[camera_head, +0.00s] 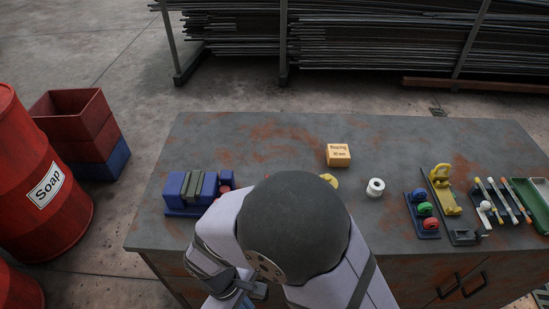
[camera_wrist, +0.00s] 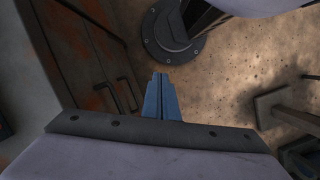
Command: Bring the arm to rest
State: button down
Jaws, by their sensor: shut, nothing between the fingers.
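My gripper (camera_wrist: 162,76) shows in the wrist view as two blue-grey fingers pressed together, with nothing between them. It points down past the bench toward the brown floor, beside the cabinet doors with their dark handles. In the head view my arm is folded in front of the bench (camera_head: 260,130) and its dark round joint covers the bench's front middle. The gripper's fingertips cannot be made out in the head view.
On the bench stand a blue vise-like block (camera_head: 190,190), an orange box (camera_head: 338,155), a white roll (camera_head: 375,187), a yellow clamp-like tool (camera_head: 443,190) and a green tray (camera_head: 532,205). Red barrels (camera_head: 40,180) and stacked crates (camera_head: 85,130) stand on the floor at left.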

jog(key=w+d+r+m+y, duration=0.1)
jog(key=w+d+r+m, duration=0.1)
jog(key=d+r+m, duration=0.2)
jog(key=w+d+r+m+y+p, duration=0.1)
jog(key=w+d+r+m, duration=0.2)
jog(key=d, duration=0.7)
jog(key=w+d+r+m+t+y+p, duration=0.1)
jog(key=w+d+r+m, duration=0.1)
jog(key=d+r+m, duration=0.2)
jog(key=d+m, duration=0.1)
jog(key=d, duration=0.2)
jog(key=shift+w+d+r, duration=0.25)
jog(key=shift+w+r, duration=0.15)
